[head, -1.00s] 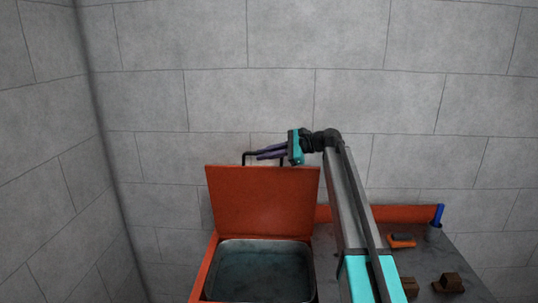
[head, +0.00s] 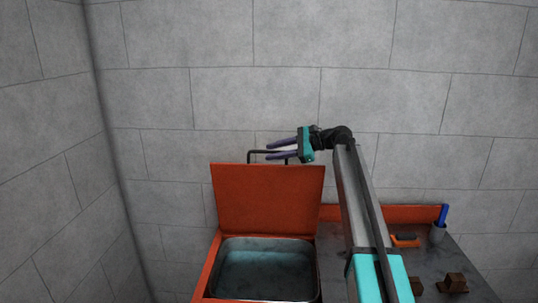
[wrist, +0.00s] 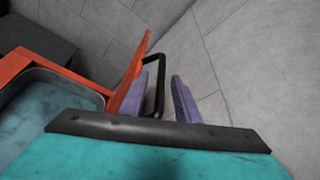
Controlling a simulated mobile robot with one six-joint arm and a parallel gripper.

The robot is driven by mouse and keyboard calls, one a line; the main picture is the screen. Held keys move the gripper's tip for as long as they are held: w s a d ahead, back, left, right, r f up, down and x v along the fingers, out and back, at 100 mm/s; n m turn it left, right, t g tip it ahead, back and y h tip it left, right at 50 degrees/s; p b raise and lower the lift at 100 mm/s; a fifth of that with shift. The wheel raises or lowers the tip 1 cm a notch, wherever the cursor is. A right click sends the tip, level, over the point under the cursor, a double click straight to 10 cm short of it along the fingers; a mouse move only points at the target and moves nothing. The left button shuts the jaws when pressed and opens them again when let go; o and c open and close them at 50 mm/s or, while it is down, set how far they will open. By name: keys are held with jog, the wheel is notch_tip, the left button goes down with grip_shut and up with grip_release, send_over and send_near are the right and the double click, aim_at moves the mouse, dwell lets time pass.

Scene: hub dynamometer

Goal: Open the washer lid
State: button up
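The orange washer lid (head: 268,200) stands upright at the back of the washer (head: 211,268), whose grey basin (head: 265,275) is uncovered. A black bar handle (head: 250,154) shows at the lid's top edge. My gripper (head: 267,151) is at the handle, with its two purple fingers spread apart. In the wrist view the lid (wrist: 130,80) is seen nearly edge-on to the left. The handle (wrist: 159,92) lies between the fingers (wrist: 164,70), with a clear gap to the right finger. Contact with the left finger cannot be told.
A grey worktop (head: 450,262) with an orange back edge lies to the right. It holds an orange-and-black tool (head: 405,240), a cup (head: 437,233) with a blue-handled item, and brown blocks (head: 453,283). A grey block wall (head: 420,100) stands behind.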

jog(key=b+v, duration=0.3)
jog(key=v, duration=0.9)
jog(key=shift+a+r, duration=0.1)
